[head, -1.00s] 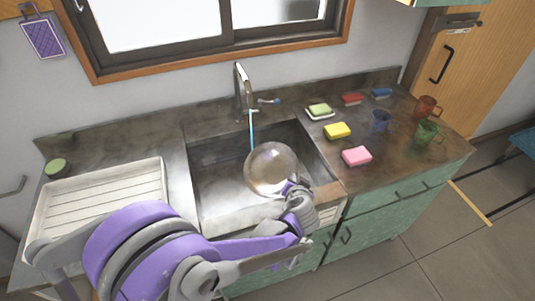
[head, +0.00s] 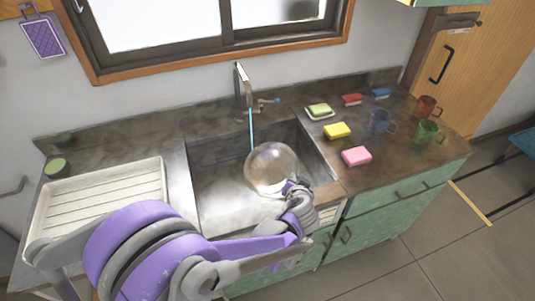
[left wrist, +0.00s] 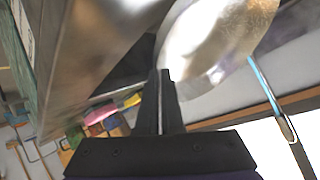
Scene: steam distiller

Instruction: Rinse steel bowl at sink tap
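The steel bowl (head: 270,165) is held over the sink basin (head: 215,190), its round shiny side facing the head camera. My left gripper (head: 290,187) is at the bowl's lower right edge. In the left wrist view the fingers of my left gripper (left wrist: 160,100) are together on the rim of the bowl (left wrist: 210,45). The tap (head: 241,85) stands behind the sink and a thin blue stream of water (head: 251,130) runs down from it to the bowl's upper left edge. The stream (left wrist: 263,82) also shows in the left wrist view. My right gripper is out of view.
A white drying rack (head: 100,205) stands left of the sink. On the right counter are a yellow sponge (head: 337,131), a pink sponge (head: 356,156), a green sponge on a dish (head: 319,111) and several mugs, including a green one (head: 427,131). A window is behind.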

